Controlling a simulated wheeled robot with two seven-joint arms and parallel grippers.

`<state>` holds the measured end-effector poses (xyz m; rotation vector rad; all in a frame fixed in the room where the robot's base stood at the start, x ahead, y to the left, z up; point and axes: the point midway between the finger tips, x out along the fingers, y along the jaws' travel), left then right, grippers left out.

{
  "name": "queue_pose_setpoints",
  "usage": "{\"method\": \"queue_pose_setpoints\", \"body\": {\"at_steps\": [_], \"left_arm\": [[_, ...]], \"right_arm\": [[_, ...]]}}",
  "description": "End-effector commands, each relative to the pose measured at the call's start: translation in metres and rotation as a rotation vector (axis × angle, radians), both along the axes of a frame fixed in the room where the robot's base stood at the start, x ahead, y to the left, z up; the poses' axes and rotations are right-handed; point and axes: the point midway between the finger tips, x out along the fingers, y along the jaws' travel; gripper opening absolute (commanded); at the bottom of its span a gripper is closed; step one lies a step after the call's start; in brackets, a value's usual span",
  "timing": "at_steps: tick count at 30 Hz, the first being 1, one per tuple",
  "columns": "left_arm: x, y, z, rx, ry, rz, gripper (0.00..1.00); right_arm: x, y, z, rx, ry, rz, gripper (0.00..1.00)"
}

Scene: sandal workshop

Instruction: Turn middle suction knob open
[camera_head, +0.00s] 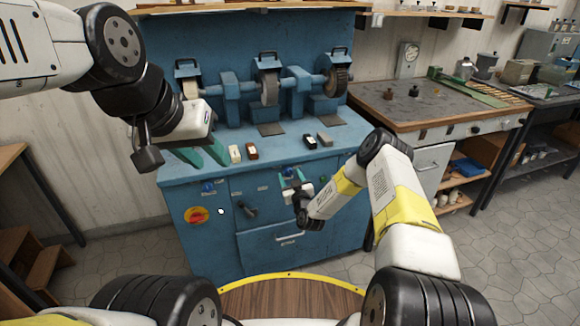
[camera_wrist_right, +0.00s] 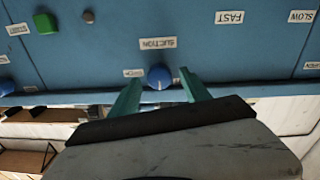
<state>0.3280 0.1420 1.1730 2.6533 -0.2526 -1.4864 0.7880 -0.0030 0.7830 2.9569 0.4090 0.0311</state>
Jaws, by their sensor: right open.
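The middle suction knob is a round blue knob (camera_wrist_right: 159,77) with a white pointer mark, below a "SUCTION" label that reads upside down in the right wrist view. In the head view it is a small blue spot (camera_head: 288,172) on the cabinet front. My right gripper (camera_wrist_right: 160,88) is open, its green fingers on either side of the knob in the picture; I cannot tell whether they touch it. In the head view the right gripper (camera_head: 293,179) is at the panel. My left gripper (camera_head: 204,153) is open and empty over the cabinet's left top edge.
The blue cabinet (camera_head: 210,235) carries grinding wheels (camera_head: 269,88) and several small blocks. Another blue knob (camera_head: 208,187) and a red-yellow switch (camera_head: 196,215) are on its left front. A green button (camera_wrist_right: 45,22) is near the suction knob. A workbench (camera_head: 440,105) stands right.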

Motion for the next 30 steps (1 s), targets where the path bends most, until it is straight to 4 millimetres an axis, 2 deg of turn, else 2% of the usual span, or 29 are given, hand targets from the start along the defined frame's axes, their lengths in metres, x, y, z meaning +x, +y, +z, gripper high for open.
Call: {"method": "queue_pose_setpoints", "body": {"at_steps": [2, 9, 10, 20, 30], "left_arm": [[0.0, 0.0, 0.0, 0.0, 0.0, 0.0, 0.36], [0.0, 0.0, 0.0, 0.0, 0.0, 0.0, 0.36], [0.0, 0.0, 0.0, 0.0, 0.0, 0.0, 0.36], [0.0, 0.0, 0.0, 0.0, 0.0, 0.0, 0.36], [0.0, 0.0, 0.0, 0.0, 0.0, 0.0, 0.36]], "right_arm": [[-0.0001, -0.0001, 0.0001, 0.0, 0.0, 0.0, 0.51], [-0.0002, -0.0002, 0.0003, 0.0, -0.001, 0.0, 0.04], [-0.0002, -0.0002, 0.0003, 0.0, -0.001, 0.0, 0.0], [-0.0001, -0.0006, 0.0004, 0.036, 0.011, -0.001, 0.0], [0.0002, -0.0016, 0.001, 0.25, 0.08, -0.003, 0.0]]}}
